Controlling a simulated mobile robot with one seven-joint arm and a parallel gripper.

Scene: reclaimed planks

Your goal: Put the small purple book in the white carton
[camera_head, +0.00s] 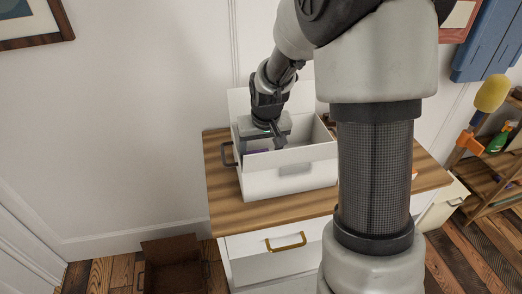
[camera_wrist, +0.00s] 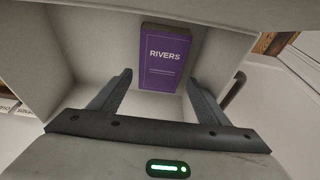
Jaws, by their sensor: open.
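The small purple book (camera_wrist: 163,62), with "RIVERS" on its cover, lies inside the white carton (camera_head: 290,181), against the carton's inner side. In the head view only a sliver of purple shows behind the carton's front wall. The carton stands open on the wooden top of a cabinet; its inner wall (camera_wrist: 85,45) fills much of the wrist view. My gripper (camera_wrist: 158,92) is open and reaches into the carton. Its two fingers are apart, with the book beyond them and nothing held between them. The fingertips are partly hidden by the carton wall in the head view.
The cabinet top (camera_head: 222,178) has free wood left of the carton. A dark handle (camera_head: 227,154) sticks out at the carton's left side. An open brown box (camera_head: 172,267) stands on the floor, and a shelf (camera_head: 490,175) stands at right.

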